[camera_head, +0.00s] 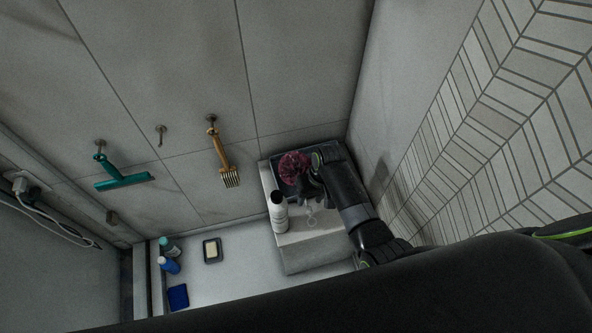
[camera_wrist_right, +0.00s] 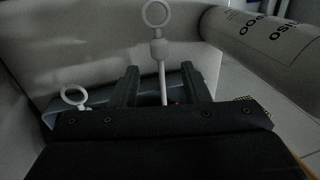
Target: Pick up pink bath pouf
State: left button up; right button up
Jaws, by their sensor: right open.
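The pink bath pouf (camera_head: 293,167) shows as a dark pink ruffled ball in the head view, in a dark tray (camera_head: 274,162) on a pale block against the wall. My right gripper (camera_head: 306,186) is at the pouf's lower right side, pointing down and left. In the right wrist view, its two dark fingers (camera_wrist_right: 160,84) are apart and open. Only a tiny reddish spot shows near them there, so the pouf is mostly hidden. Whether the fingers touch it cannot be told. My left gripper is not in view.
A white bottle (camera_head: 278,212) stands close by on the pale block (camera_head: 310,255). White ring-ended items (camera_wrist_right: 157,14) show near the fingers. A soap dish (camera_head: 212,251), blue bottle (camera_head: 169,265) and blue item (camera_head: 178,297) lie left. A squeegee (camera_head: 124,181) and brush (camera_head: 220,155) hang on the wall.

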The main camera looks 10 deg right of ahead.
aim_at(307, 205)
jog(key=f, duration=0.2)
jog(key=a+f+b, duration=0.1)
jog(key=f, duration=0.1)
jog(key=shift+s+f, duration=0.15)
jog(key=shift+f, duration=0.15)
jog(key=shift+c, duration=0.4)
jog(key=c, duration=0.8)
notch_tip(307, 205, up, 9)
jog(key=shift+f+p, duration=0.15)
jog(key=shift+p, duration=1)
jog(key=shift+r, duration=0.7)
